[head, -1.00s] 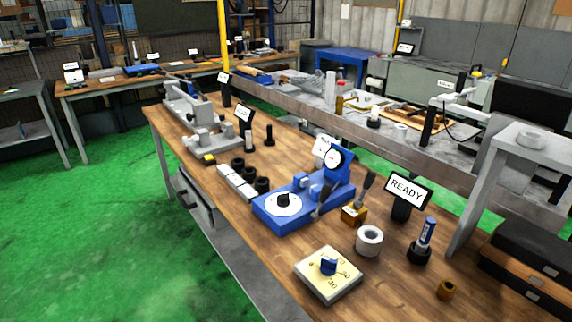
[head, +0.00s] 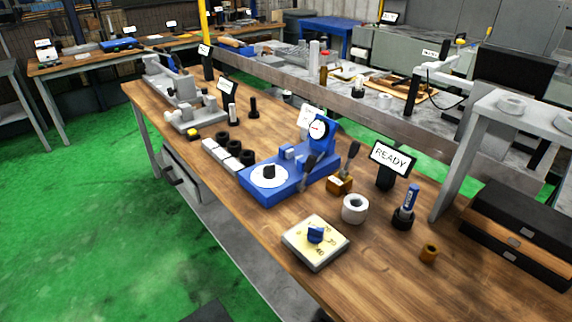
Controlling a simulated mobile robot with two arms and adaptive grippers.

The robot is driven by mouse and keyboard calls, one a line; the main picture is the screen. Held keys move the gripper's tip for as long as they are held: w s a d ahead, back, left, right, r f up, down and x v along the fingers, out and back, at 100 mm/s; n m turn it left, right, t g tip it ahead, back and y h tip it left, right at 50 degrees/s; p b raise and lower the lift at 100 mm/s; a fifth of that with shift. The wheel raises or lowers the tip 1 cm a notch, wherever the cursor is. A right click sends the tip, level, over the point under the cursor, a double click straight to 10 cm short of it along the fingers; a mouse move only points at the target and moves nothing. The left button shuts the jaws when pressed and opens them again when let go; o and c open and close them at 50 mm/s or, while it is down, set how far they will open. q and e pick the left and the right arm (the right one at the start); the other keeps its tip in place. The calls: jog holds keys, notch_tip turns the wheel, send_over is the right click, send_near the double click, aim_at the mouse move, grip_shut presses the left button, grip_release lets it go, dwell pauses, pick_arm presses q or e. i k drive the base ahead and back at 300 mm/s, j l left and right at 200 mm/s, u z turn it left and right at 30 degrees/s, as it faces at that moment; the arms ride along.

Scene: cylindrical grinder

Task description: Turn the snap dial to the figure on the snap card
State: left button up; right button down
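The snap dial looks to be the pale square block with a blue pointer knob (head: 316,234) on the wooden bench, with figures around the knob; one looks like 40, the rest are too small to read surely. A blue gauge fixture (head: 275,187) with a white disc, black knob and round indicator stands behind it. A white card (head: 311,115) stands behind the indicator; its writing is too small to read, and I cannot tell if it is the snap card. Neither gripper can be made out in the head view.
A READY sign (head: 391,158), a white ring (head: 354,209), a blue-handled tool in a black holder (head: 404,212) and a brass bush (head: 429,252) stand right of the dial. Black cases (head: 520,240) fill the right end. The bench front near the dial is clear.

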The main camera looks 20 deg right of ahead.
aim_at(269, 173)
jog(key=i+j+z, duration=0.65)
jog(key=j+z, duration=0.2)
jog(key=i+j+z, duration=0.25)
jog(key=j+z, duration=0.15)
